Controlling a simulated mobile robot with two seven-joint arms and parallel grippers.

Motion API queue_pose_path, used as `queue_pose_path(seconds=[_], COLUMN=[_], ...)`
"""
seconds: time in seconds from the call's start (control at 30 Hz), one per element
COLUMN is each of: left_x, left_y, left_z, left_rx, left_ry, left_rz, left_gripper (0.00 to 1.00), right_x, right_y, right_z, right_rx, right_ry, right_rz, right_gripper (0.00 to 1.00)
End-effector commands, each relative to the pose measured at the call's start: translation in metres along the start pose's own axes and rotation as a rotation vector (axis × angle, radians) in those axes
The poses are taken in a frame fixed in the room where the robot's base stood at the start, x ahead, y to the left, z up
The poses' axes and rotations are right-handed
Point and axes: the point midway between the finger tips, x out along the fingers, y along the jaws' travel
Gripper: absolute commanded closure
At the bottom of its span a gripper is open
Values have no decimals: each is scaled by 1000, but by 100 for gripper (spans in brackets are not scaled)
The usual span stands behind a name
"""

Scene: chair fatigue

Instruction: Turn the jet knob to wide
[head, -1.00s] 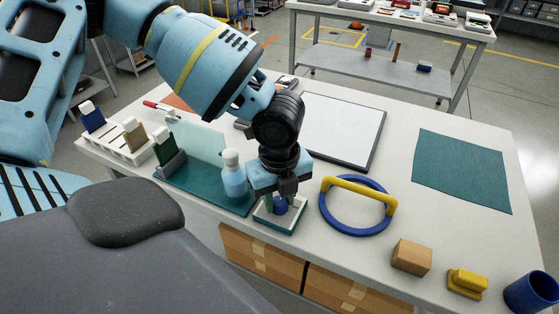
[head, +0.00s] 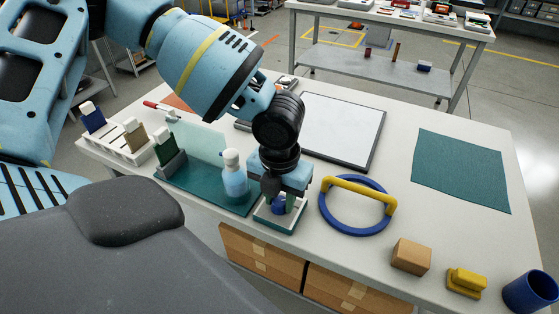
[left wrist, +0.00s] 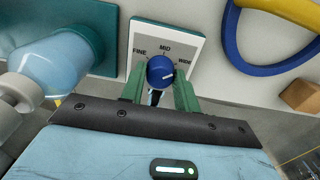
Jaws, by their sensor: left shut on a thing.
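The jet knob (left wrist: 160,68) is a round blue knob with a white pointer line, on a white dial plate (left wrist: 146,32) marked FINE, MID and WIDE. In the left wrist view its pointer line points right and slightly up, toward the WIDE side. My left gripper (left wrist: 160,90) is shut on the knob, with a green finger on each side of it. In the head view the knob (head: 278,208) shows low between the fingers, partly hidden by the gripper (head: 281,201). My right gripper is not in view.
A spray bottle (head: 234,176) stands close left of the dial plate. A blue ring with a yellow handle (head: 362,189) lies close on its right. A wooden block (head: 411,257), a yellow block (head: 466,282) and a blue cup (head: 531,292) stand farther right. A green mat (head: 461,171) lies bare behind.

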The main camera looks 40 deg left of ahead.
Motion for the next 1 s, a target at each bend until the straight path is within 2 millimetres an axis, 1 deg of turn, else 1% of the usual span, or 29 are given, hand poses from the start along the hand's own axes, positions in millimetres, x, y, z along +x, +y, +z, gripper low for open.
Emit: queue_pose_path(seconds=[0.13,0.33,0.83,0.87,1.0], left_x=[-1,0,0,0,0], left_y=[0,0,0,0,0], left_z=[0,0,0,0,0], left_rx=[69,124,143,143,142], left_ry=[-1,-1,-2,-2,-1], left_rz=[-1,-1,0,0,0], left_gripper=[92,92,92,68,49], right_x=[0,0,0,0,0], right_y=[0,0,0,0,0], right_z=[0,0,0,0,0], right_rx=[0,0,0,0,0], right_ry=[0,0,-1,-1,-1], right_rz=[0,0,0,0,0], right_gripper=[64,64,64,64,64])
